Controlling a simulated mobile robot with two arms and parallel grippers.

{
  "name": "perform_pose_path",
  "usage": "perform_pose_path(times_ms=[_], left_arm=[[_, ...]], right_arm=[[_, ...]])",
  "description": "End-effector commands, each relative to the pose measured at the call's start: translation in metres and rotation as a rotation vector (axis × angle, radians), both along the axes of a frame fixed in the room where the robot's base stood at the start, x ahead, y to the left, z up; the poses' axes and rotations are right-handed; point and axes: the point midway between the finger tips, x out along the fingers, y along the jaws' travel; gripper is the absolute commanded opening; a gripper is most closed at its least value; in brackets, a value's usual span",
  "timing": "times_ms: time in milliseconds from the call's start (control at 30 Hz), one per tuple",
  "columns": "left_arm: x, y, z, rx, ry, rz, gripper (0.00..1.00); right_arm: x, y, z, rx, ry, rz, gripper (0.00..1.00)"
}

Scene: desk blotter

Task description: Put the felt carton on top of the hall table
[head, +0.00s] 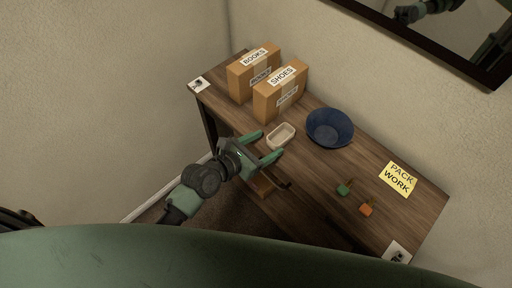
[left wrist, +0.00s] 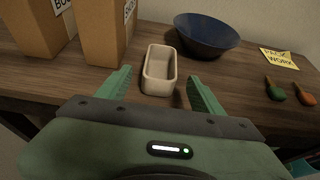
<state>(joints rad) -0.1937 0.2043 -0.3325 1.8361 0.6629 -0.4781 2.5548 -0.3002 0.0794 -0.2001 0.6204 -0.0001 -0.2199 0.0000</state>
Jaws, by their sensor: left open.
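A small cream open-topped box, which I take to be the felt carton (head: 281,135), stands upright near the front edge of the wooden table, which I take to be the hall table (head: 318,175). The left wrist view also shows the carton (left wrist: 160,72) resting on the wooden top. My left gripper (head: 271,142) is open at the table's front edge, its green fingers pointing at the carton. In the left wrist view the fingertips (left wrist: 160,76) lie to either side of the carton's near part, with gaps showing.
Two cardboard boxes, BOOKS (head: 243,82) and SHOES (head: 270,104), stand behind and left of the carton. A blue bowl (head: 330,127) is close on its right. A yellow note (head: 398,179), green item (head: 344,188) and orange item (head: 366,209) lie farther right. A mirror (head: 440,35) hangs above.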

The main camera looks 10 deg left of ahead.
Motion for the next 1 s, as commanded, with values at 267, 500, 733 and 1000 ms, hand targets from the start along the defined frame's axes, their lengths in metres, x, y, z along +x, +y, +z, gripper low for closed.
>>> perform_pose_path(times_ms=[267,500,733,1000], left_arm=[[-0.031,0.022,0.015,0.000,0.000,0.000,0.67],[-0.035,0.025,0.018,0.000,0.000,-0.001,0.67],[-0.035,0.035,-0.015,0.126,-0.019,-0.024,0.67],[-0.092,0.099,-0.208,0.941,-0.113,-0.431,0.67]], right_arm=[[0.000,0.000,-0.001,0.000,0.000,0.000,0.36],[0.000,0.000,-0.001,0.000,0.001,0.000,0.36],[0.000,0.000,-0.001,0.000,0.001,0.000,0.36],[0.000,0.000,-0.001,0.000,0.001,0.000,0.36]])
